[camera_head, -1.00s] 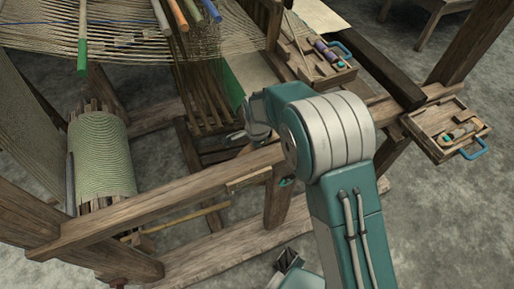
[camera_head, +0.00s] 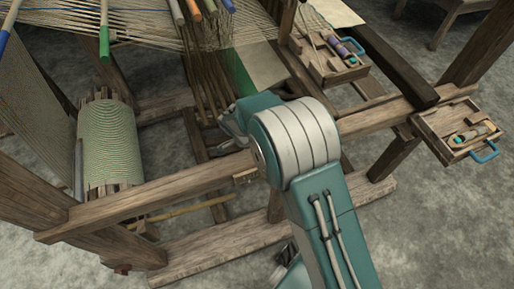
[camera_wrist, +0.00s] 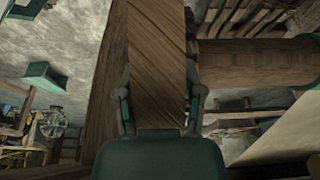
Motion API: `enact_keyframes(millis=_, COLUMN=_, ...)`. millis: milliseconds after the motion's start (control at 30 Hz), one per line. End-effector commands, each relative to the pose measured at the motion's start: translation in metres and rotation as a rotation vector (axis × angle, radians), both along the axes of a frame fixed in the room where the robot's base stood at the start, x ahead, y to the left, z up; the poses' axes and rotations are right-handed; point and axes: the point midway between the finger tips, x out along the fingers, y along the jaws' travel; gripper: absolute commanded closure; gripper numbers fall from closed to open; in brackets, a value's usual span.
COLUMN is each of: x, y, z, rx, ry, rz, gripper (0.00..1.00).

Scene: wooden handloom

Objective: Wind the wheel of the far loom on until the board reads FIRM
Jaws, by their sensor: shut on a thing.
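My gripper (camera_wrist: 160,108) shows in the wrist view with one finger on each side of a wooden bar (camera_wrist: 156,62) with slanting grain, and it is shut on the bar. In the head view my gripper (camera_head: 232,122) is mostly behind my own arm, above the loom's frame rail (camera_head: 150,196), so its grip cannot be seen there. A small spoked wheel-like thing (camera_wrist: 50,121) shows far off at the left of the wrist view; I cannot tell which loom it belongs to. No board with readable words shows.
A loom with a cloth roll (camera_head: 110,145) and stretched threads fills the left. A wooden tray (camera_head: 335,65) and another tray (camera_head: 462,130) with a blue handle stand at the right. Grey floor (camera_head: 420,240) is open at lower right.

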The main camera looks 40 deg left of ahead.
Motion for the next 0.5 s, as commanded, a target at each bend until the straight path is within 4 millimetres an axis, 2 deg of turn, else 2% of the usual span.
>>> enact_keyframes(millis=100, x=0.0012, y=0.0017, z=0.0010, rx=0.007, ry=-0.001, rz=0.002, gripper=1.00)
enact_keyframes(millis=133, x=0.0013, y=0.0018, z=0.0010, rx=0.007, ry=-0.001, rz=0.002, gripper=0.46)
enact_keyframes(millis=200, x=0.0013, y=0.0018, z=0.0013, rx=0.008, ry=-0.002, rz=0.002, gripper=0.16)
enact_keyframes(millis=500, x=0.0009, y=0.0000, z=0.0017, rx=0.005, ry=-0.001, rz=0.001, gripper=0.16)
